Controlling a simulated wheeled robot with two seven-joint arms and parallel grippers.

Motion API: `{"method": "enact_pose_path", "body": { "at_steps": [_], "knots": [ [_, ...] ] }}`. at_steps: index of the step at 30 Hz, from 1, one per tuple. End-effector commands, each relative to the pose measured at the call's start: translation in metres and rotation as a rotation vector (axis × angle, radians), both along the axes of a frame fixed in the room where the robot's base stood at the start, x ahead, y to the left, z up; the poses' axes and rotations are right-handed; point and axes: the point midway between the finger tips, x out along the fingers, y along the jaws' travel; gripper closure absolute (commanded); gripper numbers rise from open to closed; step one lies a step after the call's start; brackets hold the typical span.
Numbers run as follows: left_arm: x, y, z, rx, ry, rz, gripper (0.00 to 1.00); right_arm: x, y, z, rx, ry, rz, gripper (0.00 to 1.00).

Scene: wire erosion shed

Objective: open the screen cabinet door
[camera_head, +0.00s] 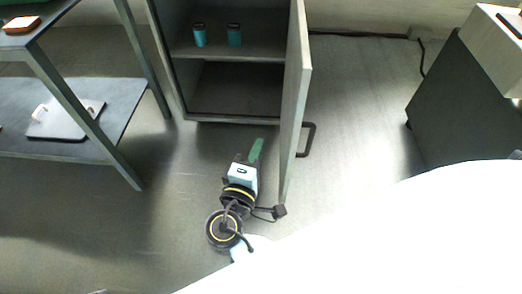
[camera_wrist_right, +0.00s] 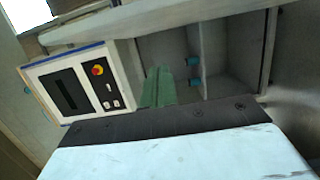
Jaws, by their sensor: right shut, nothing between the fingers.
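The screen cabinet (camera_head: 235,119) stands at the top centre of the head view with its front open. Its door (camera_head: 293,105) is swung far out towards me, seen almost edge-on. The dark door handle (camera_head: 309,140) is on the door's right, outer face. My right gripper (camera_head: 257,150) is left of the door, on its inner side, in front of the opening. Its green fingers are shut and empty, apart from the handle. In the right wrist view the fingers (camera_wrist_right: 158,87) point at the cabinet interior, beside a panel with a dark screen (camera_wrist_right: 66,92) and red button. My left gripper is not in view.
Two teal cans (camera_head: 199,36) (camera_head: 234,36) stand on the cabinet shelf (camera_head: 262,47). A metal table (camera_head: 130,95) with a lower shelf stands at left. A dark, pale-topped unit (camera_head: 455,105) stands at right. The floor between door and unit is clear, with a cable along the wall.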

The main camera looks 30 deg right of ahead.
Motion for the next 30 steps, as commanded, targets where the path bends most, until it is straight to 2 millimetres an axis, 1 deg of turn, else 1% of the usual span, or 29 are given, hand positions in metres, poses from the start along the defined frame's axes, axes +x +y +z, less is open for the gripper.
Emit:
{"method": "enact_pose_path", "body": {
  "at_steps": [1, 3, 6, 9, 10, 12, 15, 18, 30],
  "knots": [
    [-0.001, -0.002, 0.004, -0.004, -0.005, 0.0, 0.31, 0.008, -0.009, -0.001, -0.001, -0.003, -0.001, 1.0],
    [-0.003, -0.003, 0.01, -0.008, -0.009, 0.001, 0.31, 0.02, -0.02, -0.001, -0.001, -0.004, -0.002, 1.0],
    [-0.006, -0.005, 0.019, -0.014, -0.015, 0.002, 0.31, 0.035, -0.035, -0.001, -0.001, -0.003, -0.002, 1.0],
    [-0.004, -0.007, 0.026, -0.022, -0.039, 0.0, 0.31, 0.049, -0.05, -0.001, -0.001, -0.003, -0.002, 1.0],
    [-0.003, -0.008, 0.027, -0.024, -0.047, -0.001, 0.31, 0.05, -0.054, -0.001, -0.001, -0.001, -0.001, 1.0],
    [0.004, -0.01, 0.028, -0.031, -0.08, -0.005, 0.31, 0.041, -0.064, -0.002, -0.002, 0.002, 0.0, 1.0],
    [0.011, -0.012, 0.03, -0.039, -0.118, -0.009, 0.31, 0.034, -0.074, -0.002, -0.001, 0.002, -0.001, 1.0],
    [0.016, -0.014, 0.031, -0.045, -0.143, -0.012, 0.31, 0.03, -0.081, -0.001, -0.001, 0.002, -0.001, 1.0],
    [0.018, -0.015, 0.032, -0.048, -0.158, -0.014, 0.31, 0.028, -0.084, -0.001, 0.001, 0.002, 0.0, 1.0]
  ]
}}
